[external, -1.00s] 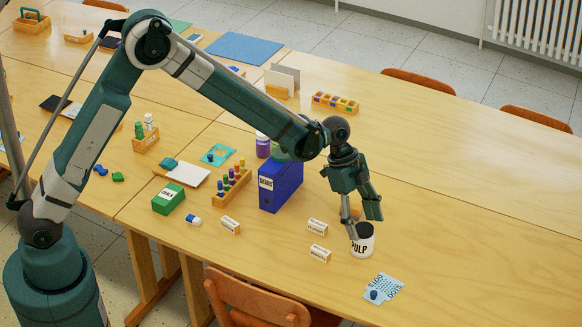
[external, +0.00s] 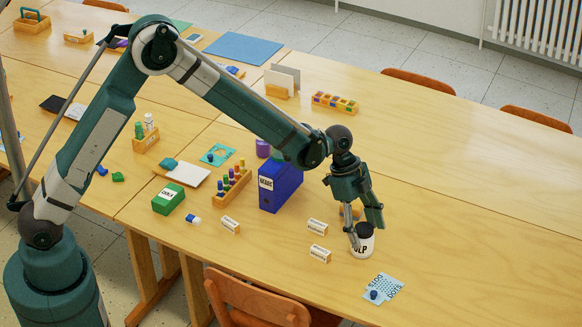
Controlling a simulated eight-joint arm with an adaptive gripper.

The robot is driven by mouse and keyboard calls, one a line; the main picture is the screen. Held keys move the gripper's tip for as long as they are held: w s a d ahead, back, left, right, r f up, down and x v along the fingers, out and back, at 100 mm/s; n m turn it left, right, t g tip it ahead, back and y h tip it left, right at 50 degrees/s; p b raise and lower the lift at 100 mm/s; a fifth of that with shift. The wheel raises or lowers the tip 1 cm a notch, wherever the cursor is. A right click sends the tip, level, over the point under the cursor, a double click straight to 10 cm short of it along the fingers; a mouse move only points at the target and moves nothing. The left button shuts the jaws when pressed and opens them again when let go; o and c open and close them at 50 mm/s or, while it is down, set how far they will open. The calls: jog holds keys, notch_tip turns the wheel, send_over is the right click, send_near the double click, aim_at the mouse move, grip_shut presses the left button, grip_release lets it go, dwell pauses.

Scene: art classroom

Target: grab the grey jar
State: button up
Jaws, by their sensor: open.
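A pale jar with a dark top and a "PULP" label (external: 364,247) stands upright near the front of the table; no plainly grey jar shows apart from it. My gripper (external: 365,233) is open and points down at this jar. One finger is at its left front, covering part of the label, and the other is at its right back near the rim. I cannot tell whether either finger touches it.
A blue box file (external: 281,187) stands left of my gripper, and an orange item (external: 350,211) is partly hidden behind it. The table's right side is clear.

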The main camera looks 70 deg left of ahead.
aim_at(371, 253)
jog(key=shift+b+x, duration=0.55)
jog(key=shift+x, duration=1.95)
jog(key=shift+s, duration=0.1)
jog(key=c, duration=1.2)
